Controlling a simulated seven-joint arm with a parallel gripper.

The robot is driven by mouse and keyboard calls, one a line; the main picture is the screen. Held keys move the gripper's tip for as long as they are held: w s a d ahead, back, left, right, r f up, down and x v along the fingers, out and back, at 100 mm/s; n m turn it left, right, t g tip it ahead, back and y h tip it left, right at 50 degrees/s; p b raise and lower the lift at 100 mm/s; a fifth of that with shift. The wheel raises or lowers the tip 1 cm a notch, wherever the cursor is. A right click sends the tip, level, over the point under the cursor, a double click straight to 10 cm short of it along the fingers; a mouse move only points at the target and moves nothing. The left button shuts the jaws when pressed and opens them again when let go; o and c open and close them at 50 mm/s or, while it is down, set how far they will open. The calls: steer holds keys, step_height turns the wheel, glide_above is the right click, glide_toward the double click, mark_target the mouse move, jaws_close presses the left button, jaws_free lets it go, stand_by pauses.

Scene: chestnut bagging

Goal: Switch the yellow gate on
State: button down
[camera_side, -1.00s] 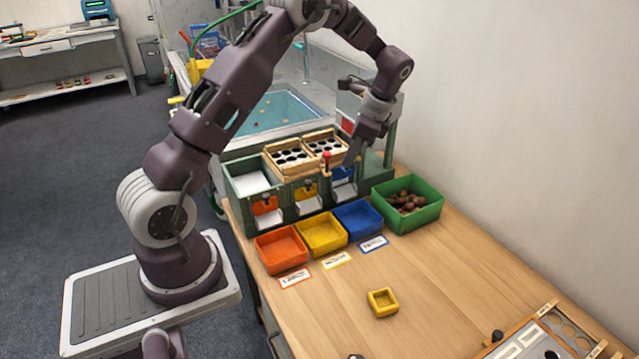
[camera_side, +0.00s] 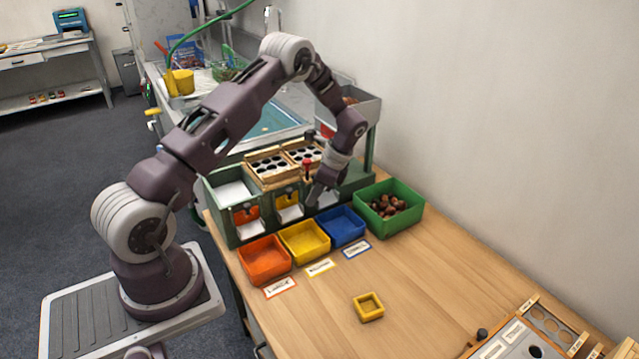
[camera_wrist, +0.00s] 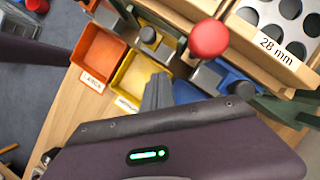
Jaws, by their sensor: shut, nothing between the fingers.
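The yellow gate (camera_side: 286,196) is the middle one on the front of the green sorting machine, with a dark knob, above the yellow bin (camera_side: 305,242). My gripper (camera_side: 314,202) is shut and empty, pointing down in front of the machine just right of the yellow gate, apart from it as far as I can tell. In the wrist view its closed fingers (camera_wrist: 156,92) lie over the edge between the yellow and blue bins.
A red-knobbed lever (camera_wrist: 209,38) stands close to my gripper. The orange gate (camera_side: 246,215) is to the left. Orange (camera_side: 265,262) and blue (camera_side: 342,228) bins flank the yellow one. A green box (camera_side: 408,222) of chestnuts stands right. The table's middle holds a small yellow tray (camera_side: 368,307).

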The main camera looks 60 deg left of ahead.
steer(key=s+a, duration=0.1)
steer(key=s+a+r, duration=0.1)
steer(key=shift+s+a+r, duration=0.15)
steer(key=shift+s+a, duration=0.1)
steer(key=shift+s, duration=0.05)
steer(key=shift+r, duration=0.1)
steer(key=shift+r, duration=1.8)
steer(key=w+d+r, duration=0.5)
steer(key=r, duration=0.1)
steer(key=shift+r, duration=0.3)
steer(key=shift+r, duration=0.1)
